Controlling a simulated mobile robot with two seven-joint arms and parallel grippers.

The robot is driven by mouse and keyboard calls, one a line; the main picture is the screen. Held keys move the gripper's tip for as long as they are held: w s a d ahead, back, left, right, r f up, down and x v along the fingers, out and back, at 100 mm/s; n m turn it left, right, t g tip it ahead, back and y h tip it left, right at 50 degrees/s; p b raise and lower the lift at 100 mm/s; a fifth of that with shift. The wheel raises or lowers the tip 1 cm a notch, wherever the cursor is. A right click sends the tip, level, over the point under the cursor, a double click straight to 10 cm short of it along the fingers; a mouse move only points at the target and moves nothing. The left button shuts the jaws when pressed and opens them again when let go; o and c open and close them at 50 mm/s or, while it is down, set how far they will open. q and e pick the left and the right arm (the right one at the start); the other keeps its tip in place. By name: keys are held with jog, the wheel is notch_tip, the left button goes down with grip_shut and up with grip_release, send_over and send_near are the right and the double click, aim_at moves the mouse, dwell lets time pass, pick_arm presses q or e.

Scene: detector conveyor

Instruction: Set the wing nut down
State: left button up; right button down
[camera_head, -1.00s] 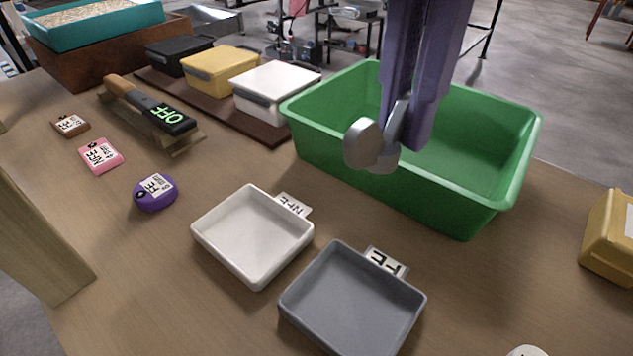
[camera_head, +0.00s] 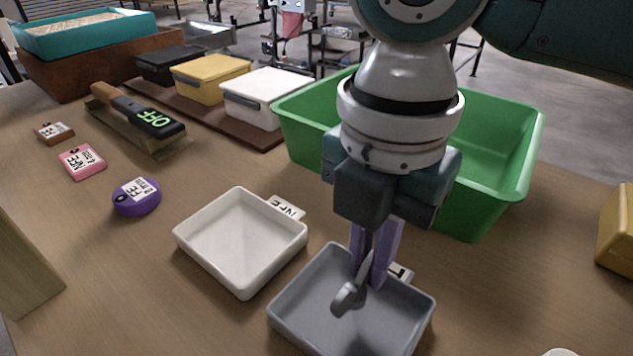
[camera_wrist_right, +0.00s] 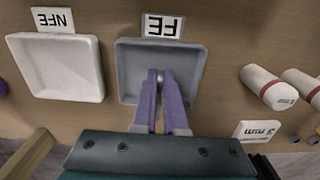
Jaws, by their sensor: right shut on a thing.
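The wing nut (camera_head: 350,297) is a grey metal piece with rounded wings, held at the tips of my right gripper (camera_head: 368,272). The purple fingers are shut on it over the grey tray (camera_head: 417,320) labelled FE. In the right wrist view the gripper (camera_wrist_right: 160,78) points into the grey tray (camera_wrist_right: 128,70), with only a small bit of the wing nut showing between the tips. I cannot tell whether the wing nut touches the tray floor. The tray looks otherwise empty. My left gripper is not in view.
An empty white tray (camera_head: 190,240) labelled NFE stands left of the grey one. A green bin (camera_head: 500,150) is behind my right arm. Purple (camera_head: 137,197), pink (camera_head: 82,162) and brown (camera_head: 54,132) tags and a detector marked OFF (camera_head: 158,122) lie at left. White cylinders (camera_wrist_right: 268,88) lie right of the tray.

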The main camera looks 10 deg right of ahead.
aim_at(365, 284)
notch_tip(365, 284, down, 3)
jog(key=shift+b, duration=0.3)
jog(key=shift+f, duration=0.3)
jog(key=shift+f, duration=0.2)
jog(key=c, duration=1)
grip_release()
